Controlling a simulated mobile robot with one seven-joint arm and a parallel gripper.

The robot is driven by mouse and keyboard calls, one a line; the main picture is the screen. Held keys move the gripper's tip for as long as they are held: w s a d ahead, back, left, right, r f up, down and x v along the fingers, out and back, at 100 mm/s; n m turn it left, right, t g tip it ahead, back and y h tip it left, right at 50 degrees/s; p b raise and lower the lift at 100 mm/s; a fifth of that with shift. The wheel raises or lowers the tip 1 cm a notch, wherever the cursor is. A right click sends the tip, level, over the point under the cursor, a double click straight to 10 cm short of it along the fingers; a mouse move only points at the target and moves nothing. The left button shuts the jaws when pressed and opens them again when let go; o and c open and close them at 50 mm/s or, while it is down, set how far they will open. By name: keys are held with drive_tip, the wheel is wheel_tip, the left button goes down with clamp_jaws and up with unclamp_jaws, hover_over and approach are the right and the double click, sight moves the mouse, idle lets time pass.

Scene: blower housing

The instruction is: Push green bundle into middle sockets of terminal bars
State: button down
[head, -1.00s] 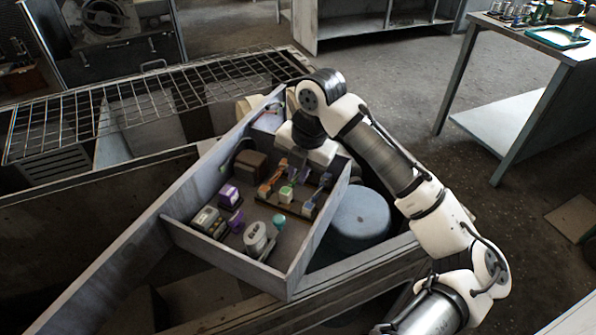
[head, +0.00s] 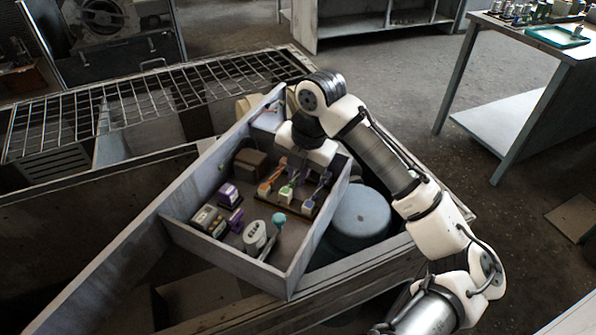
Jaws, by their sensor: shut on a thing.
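My gripper (head: 297,176) points down into the grey open-topped housing (head: 222,262), over its right-hand part. It is shut on the green bundle (head: 287,192), a small green piece between two others. The terminal bars (head: 291,208) are dark strips beneath, with an orange bundle (head: 266,187) to the left and a blue one (head: 320,187) to the right. The green bundle's lower end is close to the bars. The sockets are too small to see, so I cannot tell how deep the bundle sits. My gripper's body partly hides the far bar.
In the housing stand a brown block (head: 250,163), a purple-and-white part (head: 229,194), a dark box (head: 208,220), a white oval part (head: 255,236) and a teal-knobbed lever (head: 279,219). A blue drum (head: 361,221) stands outside, right. The housing walls surround my gripper.

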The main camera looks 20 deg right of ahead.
drive_tip(key=shift+f+b, duration=0.5)
drive_tip(key=shift+f, duration=0.2)
drive_tip(key=c, duration=1.4)
unclamp_jaws()
drive_tip(key=shift+r, duration=0.1)
drive_tip(key=r, duration=0.4)
drive_tip(key=s+d+r, duration=0.1)
drive_tip(key=r, duration=0.4)
drive_tip(key=s+d+r, duration=0.1)
drive_tip(key=r, duration=0.3)
drive_tip(key=shift+r, duration=0.15)
drive_tip(key=shift+a, duration=0.1)
